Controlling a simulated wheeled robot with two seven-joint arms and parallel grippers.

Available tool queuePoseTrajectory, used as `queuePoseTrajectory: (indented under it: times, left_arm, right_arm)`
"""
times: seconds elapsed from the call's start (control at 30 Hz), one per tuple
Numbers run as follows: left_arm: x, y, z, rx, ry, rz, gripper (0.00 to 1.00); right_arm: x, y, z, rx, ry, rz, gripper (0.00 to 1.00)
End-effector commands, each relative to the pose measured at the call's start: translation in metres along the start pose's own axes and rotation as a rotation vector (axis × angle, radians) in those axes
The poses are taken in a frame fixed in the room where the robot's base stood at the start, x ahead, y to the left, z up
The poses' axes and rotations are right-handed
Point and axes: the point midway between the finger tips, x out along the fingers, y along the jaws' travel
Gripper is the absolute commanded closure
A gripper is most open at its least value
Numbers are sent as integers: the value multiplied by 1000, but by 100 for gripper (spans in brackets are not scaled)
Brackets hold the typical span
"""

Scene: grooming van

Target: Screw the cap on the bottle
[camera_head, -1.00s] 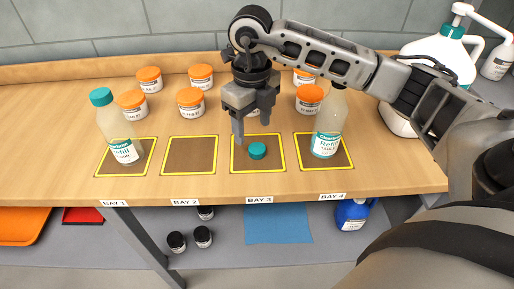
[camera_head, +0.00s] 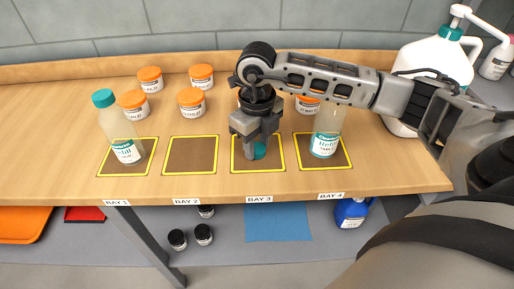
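A teal cap (camera_head: 260,151) lies in the Bay 3 square (camera_head: 276,164). My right gripper (camera_head: 255,150) points down over it, with its fingers around or just in front of the cap; I cannot tell whether they grip it. A clear bottle (camera_head: 327,137) with a Refill label stands in the Bay 4 square; its top is hidden behind my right arm. Another clear bottle (camera_head: 121,132) with a teal cap on stands in the Bay 1 square. My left gripper is not in view.
Several orange-lidded jars (camera_head: 191,102) stand behind the bays. A large white pump jug (camera_head: 440,62) stands at the back right. The Bay 2 square (camera_head: 190,155) is empty. A lower shelf holds dark jars (camera_head: 203,234) and a blue container (camera_head: 351,213).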

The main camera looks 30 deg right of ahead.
Motion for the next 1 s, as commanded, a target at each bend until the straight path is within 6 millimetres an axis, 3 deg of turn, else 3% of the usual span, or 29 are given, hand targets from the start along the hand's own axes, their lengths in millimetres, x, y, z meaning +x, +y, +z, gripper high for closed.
queuePoseTrajectory:
  times: [0.37, 0.57, 0.67, 0.93, 1.0]
  left_arm:
    - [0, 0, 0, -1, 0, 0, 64]
    - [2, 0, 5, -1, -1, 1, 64]
    - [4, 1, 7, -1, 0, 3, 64]
    - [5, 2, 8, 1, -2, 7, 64]
    - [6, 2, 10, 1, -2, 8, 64]
  right_arm:
    - [-1, 0, 0, 0, -1, 0, 87]
    - [-15, 0, 1, -1, -4, 0, 87]
    - [-31, 0, 1, -1, -7, -1, 87]
    - [-91, 44, -25, -9, -9, -1, 87]
    - [-98, 60, -35, -11, -6, 0, 87]
